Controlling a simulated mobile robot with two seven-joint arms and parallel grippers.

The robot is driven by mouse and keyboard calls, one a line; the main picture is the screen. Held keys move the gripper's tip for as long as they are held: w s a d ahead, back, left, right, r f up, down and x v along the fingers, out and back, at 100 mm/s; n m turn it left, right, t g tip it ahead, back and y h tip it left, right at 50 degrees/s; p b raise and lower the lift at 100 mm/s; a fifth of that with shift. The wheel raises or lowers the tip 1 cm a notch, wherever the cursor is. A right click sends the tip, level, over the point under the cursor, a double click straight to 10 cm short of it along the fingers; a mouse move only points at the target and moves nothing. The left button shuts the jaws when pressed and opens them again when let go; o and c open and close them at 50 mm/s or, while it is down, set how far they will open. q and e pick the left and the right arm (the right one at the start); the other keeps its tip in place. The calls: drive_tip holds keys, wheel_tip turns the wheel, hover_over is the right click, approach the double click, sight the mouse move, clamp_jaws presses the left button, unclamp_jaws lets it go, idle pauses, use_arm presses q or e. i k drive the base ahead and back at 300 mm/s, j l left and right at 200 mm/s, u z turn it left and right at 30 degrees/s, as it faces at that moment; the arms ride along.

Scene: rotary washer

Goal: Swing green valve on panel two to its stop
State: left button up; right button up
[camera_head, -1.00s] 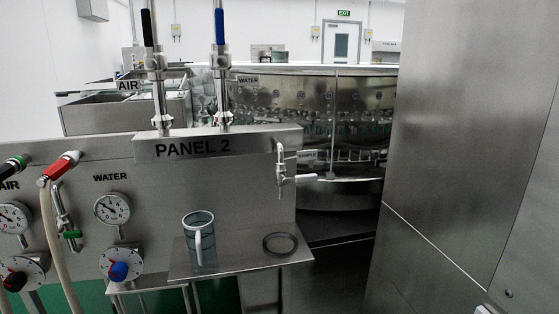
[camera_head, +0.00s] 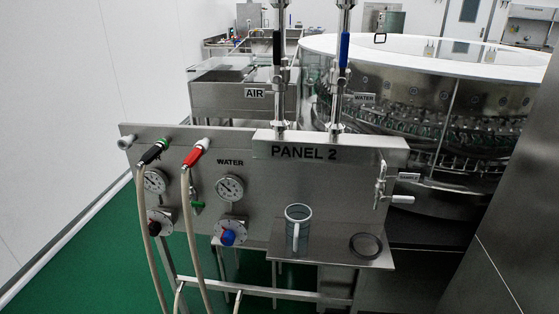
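Panel two (camera_head: 355,160) is a grey metal panel lettered "PANEL 2" in the middle of the head view. The green valve (camera_head: 198,206) shows as a small green handle on the panel's left part, just right of the red-ended hose and left of the water gauge (camera_head: 230,187). The hose partly crowds it, and its exact angle is too small to tell. Neither of my grippers is in view.
Pale hoses with a black end (camera_head: 153,152) and a red end (camera_head: 196,153) hang in front of the panel. A round washer (camera_head: 430,110) stands behind. Green floor (camera_head: 90,255) is clear at left.

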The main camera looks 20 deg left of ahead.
sight(201, 205)
drive_tip(key=u, duration=1.25)
drive_tip(key=i+j+z, duration=0.1)
drive_tip(key=z, duration=0.3)
drive_tip(key=i+j+z, duration=0.1)
drive_tip(key=z, duration=0.35)
drive_tip(key=i+j+z, duration=0.2)
drive_tip(key=j, duration=0.2)
drive_tip(key=j+z, duration=0.2)
drive_tip(key=j, duration=0.2)
drive_tip(key=j+z, duration=0.3)
drive_tip(key=j, duration=1.3)
